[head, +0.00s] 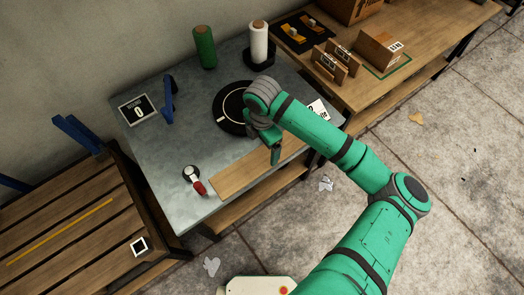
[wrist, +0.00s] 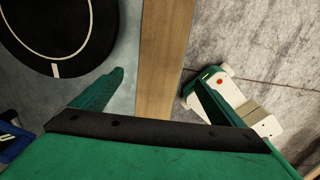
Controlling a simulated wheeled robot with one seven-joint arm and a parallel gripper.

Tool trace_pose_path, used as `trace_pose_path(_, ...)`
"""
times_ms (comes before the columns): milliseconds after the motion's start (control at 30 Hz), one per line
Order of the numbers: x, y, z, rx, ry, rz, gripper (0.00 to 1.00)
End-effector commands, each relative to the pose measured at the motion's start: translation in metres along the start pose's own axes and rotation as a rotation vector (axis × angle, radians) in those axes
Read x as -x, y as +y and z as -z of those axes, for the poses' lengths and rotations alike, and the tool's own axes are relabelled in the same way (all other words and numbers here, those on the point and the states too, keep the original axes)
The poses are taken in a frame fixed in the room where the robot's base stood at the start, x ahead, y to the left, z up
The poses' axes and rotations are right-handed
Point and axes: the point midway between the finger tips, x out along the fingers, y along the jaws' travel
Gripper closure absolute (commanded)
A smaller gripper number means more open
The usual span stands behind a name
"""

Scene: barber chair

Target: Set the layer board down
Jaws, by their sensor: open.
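The layer board, a flat tan wooden board (head: 238,180), lies along the front edge of the grey metal table (head: 150,150). In the wrist view the board (wrist: 165,50) runs from the top edge down between my green fingers, with floor to its right. My gripper (head: 275,153) is over the board's right part and hides some of it. In the wrist view my gripper (wrist: 162,82) is open, with one finger to each side of the board. No finger visibly presses on it; I cannot tell the exact height gap.
A black round turntable (head: 228,108) sits behind the board, close to my gripper. A red-handled tool (head: 199,187) stands by the board's left end. A green roll (head: 204,47) and a white roll (head: 258,42) stand at the back. A wooden bench (head: 340,92) with boxes adjoins at right.

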Motion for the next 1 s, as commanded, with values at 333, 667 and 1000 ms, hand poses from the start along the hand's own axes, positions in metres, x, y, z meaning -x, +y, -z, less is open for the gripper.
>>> trace_pose_path(333,0.036,0.002,0.003,0.0,0.004,-0.008,0.07)
trace_pose_path(667,0.053,0.096,0.098,-0.103,0.231,-0.342,0.07)
trace_pose_path(1000,0.116,0.184,0.192,-0.381,0.617,-0.739,0.07)
